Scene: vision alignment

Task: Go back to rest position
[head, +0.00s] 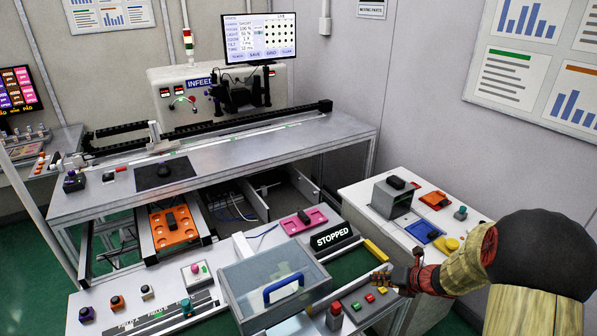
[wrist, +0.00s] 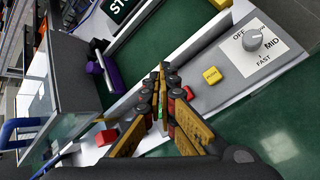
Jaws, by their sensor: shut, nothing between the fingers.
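My gripper (head: 384,281) is at the lower right of the head view, at the end of my arm and over the front right of the workstation. In the wrist view its two fingers (wrist: 162,76) come together at the tips. It is shut and holds nothing. Below the fingers is a grey control panel with a yellow button (wrist: 212,76), a red button and a partly hidden green one. A rotary knob (wrist: 253,39) marked OFF, MID and FAST sits to the right.
A clear-lidded box with a blue handle (head: 283,290) stands left of my gripper. A black STOPPED sign (head: 334,237) stands behind it. A side table (head: 352,194) with a grey box and coloured parts is at the right. Green floor (wrist: 275,140) shows beyond the panel edge.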

